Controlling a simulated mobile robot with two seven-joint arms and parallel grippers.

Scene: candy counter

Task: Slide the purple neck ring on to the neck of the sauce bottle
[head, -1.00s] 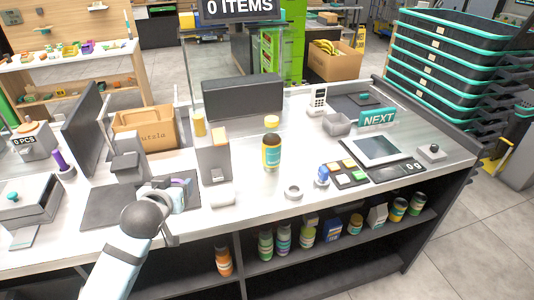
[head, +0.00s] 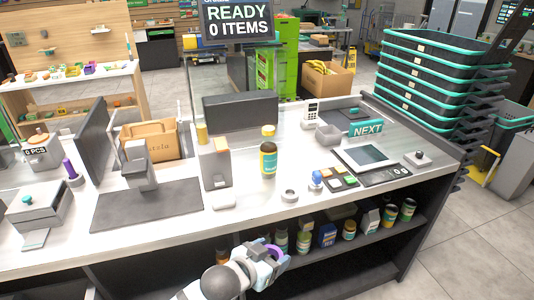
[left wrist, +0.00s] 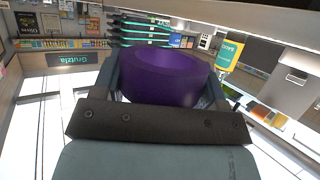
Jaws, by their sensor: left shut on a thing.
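The purple neck ring (head: 276,251) is held in my left gripper (head: 268,256), low in front of the counter's front edge. In the left wrist view the purple ring (left wrist: 168,77) fills the space between the two fingers, which press on its sides. The sauce bottle (head: 268,157) stands upright on the counter, dark with a teal and yellow label and a yellow cap. It is farther back than the gripper and apart from the ring. It also shows in the left wrist view (left wrist: 229,52), at the upper right. My right gripper is not in view.
A small grey ring-shaped item (head: 289,196) and a blue-and-white item (head: 316,181) lie on the counter right of the bottle. A card stand (head: 216,164) is left of it. Several bottles stand on the shelf below. The counter in front of the bottle is mostly clear.

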